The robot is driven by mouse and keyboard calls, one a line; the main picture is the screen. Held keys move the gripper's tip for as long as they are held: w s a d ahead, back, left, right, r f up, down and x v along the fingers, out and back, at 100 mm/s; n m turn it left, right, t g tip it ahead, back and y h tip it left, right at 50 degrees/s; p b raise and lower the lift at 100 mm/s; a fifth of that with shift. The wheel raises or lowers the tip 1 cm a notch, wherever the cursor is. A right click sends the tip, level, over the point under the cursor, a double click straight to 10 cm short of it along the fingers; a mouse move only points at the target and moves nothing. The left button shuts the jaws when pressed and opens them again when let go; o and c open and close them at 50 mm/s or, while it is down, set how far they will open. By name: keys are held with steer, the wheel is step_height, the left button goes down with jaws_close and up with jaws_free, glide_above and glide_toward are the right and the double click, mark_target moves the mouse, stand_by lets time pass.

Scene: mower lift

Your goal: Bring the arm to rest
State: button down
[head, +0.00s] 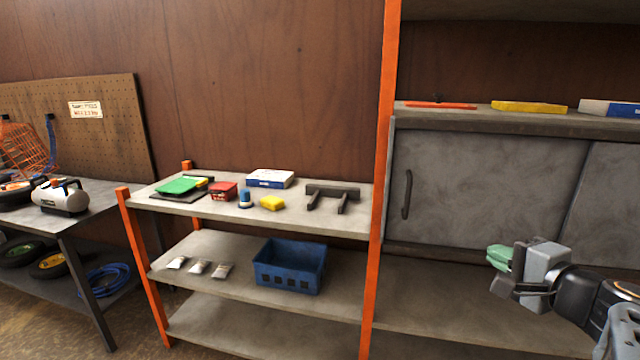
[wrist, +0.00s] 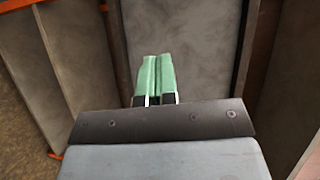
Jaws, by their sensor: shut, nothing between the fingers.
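My gripper (head: 500,256) is at the right of the head view, in front of the grey cabinet's lower edge and the lower shelf. Its green fingers point left and hold nothing. In the wrist view the two green fingertips (wrist: 157,75) lie side by side, closed together. My arm comes in from the lower right corner of the head view.
A grey sliding-door cabinet (head: 480,185) with a dark handle stands behind my gripper. An orange post (head: 380,170) divides it from open shelves with a blue crate (head: 290,266) and small items. A workbench (head: 85,215) with a compressor stands at left.

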steer(key=s+a+f+n+g+h+p, duration=0.1)
steer(key=s+a+f+n+g, duration=0.1)
steer(key=s+a+f+g, duration=0.3)
steer(key=s+f+n+g+h+p, duration=0.1)
steer(key=f+n+g+p, duration=0.2)
steer(key=f, duration=0.4)
steer(key=s+a+n+g+h+p, duration=0.2)
steer(key=s+a+n+g+p, duration=0.1)
steer(key=a+n, duration=0.6)
steer(key=shift+s+a+n+g+p, duration=0.3)
steer(key=shift+g+p, duration=0.1)
steer(key=shift+p, duration=0.15)
